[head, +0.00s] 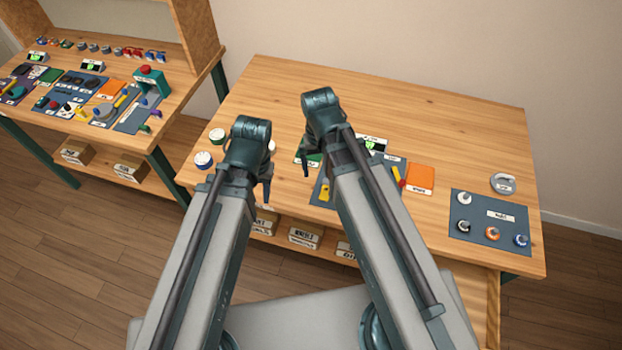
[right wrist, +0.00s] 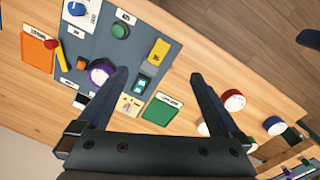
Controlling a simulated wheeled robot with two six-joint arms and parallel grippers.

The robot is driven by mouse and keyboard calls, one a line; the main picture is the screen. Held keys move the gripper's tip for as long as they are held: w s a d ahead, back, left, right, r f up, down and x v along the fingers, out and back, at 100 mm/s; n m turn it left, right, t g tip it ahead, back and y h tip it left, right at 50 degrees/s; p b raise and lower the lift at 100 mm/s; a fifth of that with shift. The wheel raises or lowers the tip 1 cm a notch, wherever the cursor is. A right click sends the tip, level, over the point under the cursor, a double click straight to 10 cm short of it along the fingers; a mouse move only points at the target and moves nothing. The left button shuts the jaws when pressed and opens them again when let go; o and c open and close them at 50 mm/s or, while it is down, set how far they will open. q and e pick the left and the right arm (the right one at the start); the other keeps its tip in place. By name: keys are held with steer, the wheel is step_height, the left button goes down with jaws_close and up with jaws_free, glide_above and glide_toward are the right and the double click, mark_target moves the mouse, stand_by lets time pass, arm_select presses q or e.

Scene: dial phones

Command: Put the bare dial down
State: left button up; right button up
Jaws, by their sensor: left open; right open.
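Several small dials are in view, and I cannot tell which is the bare one. In the head view, a green-sided white-faced dial (head: 217,136) and a blue-sided one (head: 203,160) lie at the table's left end. My right gripper (right wrist: 163,75) is open and empty above the work mat (right wrist: 140,18), beside a green card (right wrist: 162,109). My left gripper (head: 267,192) is open near the front edge, with nothing visible in it.
A dark mat (head: 462,215) with several knobs lies at the table's right, with a grey round piece (head: 503,182) behind it. An orange card (head: 420,179) lies left of it. The table's back half is clear. A second bench (head: 185,92) stands at left.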

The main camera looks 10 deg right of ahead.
steer(key=s+a+n, duration=0.4)
steer(key=s+a, duration=0.1)
steer(key=shift+s+a, duration=0.25)
steer(key=shift+a, duration=0.15)
steer(key=shift+c, duration=0.2)
stand_by(1.1)
